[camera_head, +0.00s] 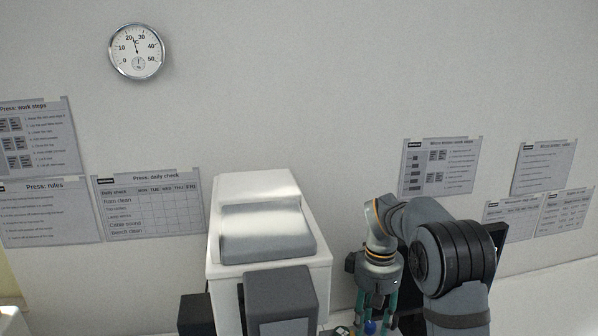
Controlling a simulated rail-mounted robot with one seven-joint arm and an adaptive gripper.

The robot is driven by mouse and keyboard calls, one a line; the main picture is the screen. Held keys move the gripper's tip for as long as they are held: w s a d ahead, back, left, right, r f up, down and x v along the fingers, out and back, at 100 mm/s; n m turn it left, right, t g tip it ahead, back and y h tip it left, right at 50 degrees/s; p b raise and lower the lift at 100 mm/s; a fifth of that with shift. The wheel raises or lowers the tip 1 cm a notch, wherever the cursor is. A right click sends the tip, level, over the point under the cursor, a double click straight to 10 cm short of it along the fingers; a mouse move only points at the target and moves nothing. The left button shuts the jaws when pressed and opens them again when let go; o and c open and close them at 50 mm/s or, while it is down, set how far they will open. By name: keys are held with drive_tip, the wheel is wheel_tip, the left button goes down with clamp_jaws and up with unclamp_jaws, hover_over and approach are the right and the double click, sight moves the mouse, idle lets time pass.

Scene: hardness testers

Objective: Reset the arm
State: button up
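My arm comes in at the lower right and bends down to my gripper (376,312), which points downward near the bottom edge. Its teal fingers show side by side with a gap between their upper parts. A small blue thing (370,327) shows between or behind the fingers; I cannot tell whether they touch it. The fingertips are at the frame's lower edge, so their closing is unclear.
A white and grey machine (262,190) stands left of my gripper, with a grey block (281,295) in front. A dark screen-like panel (497,240) is partly hidden behind my arm. The wall carries a round dial (137,51) and several paper sheets (440,167).

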drive_tip(key=n+p, duration=0.1)
drive_tip(key=n, duration=0.3)
idle(1.5)
